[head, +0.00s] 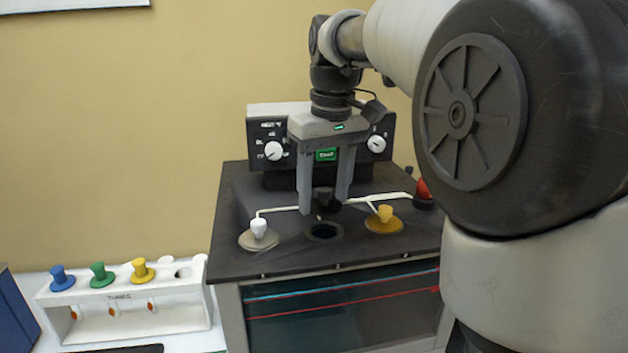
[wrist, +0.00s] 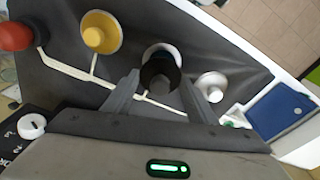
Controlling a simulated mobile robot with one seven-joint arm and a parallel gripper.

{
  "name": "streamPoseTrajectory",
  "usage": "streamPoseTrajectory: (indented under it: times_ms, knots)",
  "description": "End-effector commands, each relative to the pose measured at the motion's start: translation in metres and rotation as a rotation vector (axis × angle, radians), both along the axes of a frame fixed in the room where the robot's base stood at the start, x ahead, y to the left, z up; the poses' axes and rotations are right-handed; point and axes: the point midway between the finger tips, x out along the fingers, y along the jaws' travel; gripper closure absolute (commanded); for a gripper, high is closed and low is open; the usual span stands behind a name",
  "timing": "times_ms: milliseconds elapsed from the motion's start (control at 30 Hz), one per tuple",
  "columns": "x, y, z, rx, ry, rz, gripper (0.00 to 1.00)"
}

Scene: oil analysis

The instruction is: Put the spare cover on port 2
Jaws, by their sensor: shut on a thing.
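My gripper (head: 323,207) is shut on a black cover (head: 325,196), held upright between its two fingers above the dark top of the bath. The cover also shows in the wrist view (wrist: 158,76), between the fingers. An open round port (head: 323,231) lies below and slightly in front of the cover in the head view; a gap shows between them. In the wrist view the cover hides most of this port. A white cover (head: 258,229) sits on the port to the left, and a yellow cover (head: 384,214) on the port to the right. I cannot read port numbers.
A control box (head: 277,135) with white knobs stands behind the gripper. A red knob (head: 423,189) is at the right. White lines run across the bath top. A white rack (head: 110,300) with blue, green and yellow stoppers stands at the lower left.

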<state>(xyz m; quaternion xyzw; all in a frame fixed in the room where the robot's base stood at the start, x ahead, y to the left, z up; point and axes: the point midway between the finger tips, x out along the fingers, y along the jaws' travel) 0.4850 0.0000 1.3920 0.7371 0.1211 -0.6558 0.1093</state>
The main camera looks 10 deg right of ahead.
Motion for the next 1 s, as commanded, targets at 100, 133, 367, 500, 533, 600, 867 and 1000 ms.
streamPoseTrajectory:
  times_ms: [100,133,367,500,533,600,867,1000]
  knots:
    - [0.0,0.0,0.0,-0.001,-0.001,0.0,0.71]
    - [0.0,0.0,-0.001,0.0,-0.001,0.0,0.71]
    - [0.0,0.0,-0.012,0.0,0.0,0.0,0.71]
    - [0.0,0.0,-0.026,0.0,-0.001,0.0,0.71]
    - [0.0,0.0,-0.029,0.0,-0.001,0.0,0.71]
    - [0.0,0.0,-0.035,0.0,-0.001,0.0,0.71]
    - [0.0,0.0,-0.041,0.0,-0.002,0.0,0.71]
    - [0.0,0.0,-0.039,0.0,0.0,0.0,0.71]
